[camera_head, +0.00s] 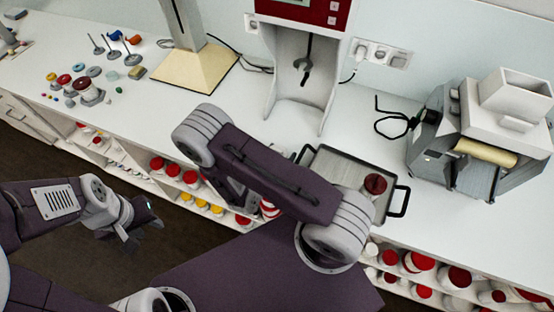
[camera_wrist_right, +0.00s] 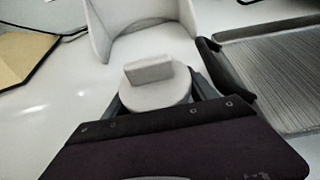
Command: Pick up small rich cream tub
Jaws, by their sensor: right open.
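In the right wrist view, a round white piece with a raised block on top (camera_wrist_right: 155,85) stands on the counter. My right gripper (camera_wrist_right: 160,94) is open, with one grey finger on each side of it; I cannot tell if they touch it. In the head view my right arm hides that spot and the gripper. A dark-red-lidded tub (camera_head: 375,185) stands on the metal tray (camera_head: 338,165). No label is readable, so I cannot tell which tub is the small rich cream one. My left gripper (camera_head: 135,235) hangs over the floor at left; its jaw opening is unclear.
A red and white machine (camera_head: 303,70) stands at the back, also close ahead in the wrist view (camera_wrist_right: 145,25). A grey roller machine (camera_head: 470,140) is at right. Shelves below hold several red- and yellow-lidded tubs (camera_head: 200,205). Small items, including a spool (camera_head: 88,90), lie at left.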

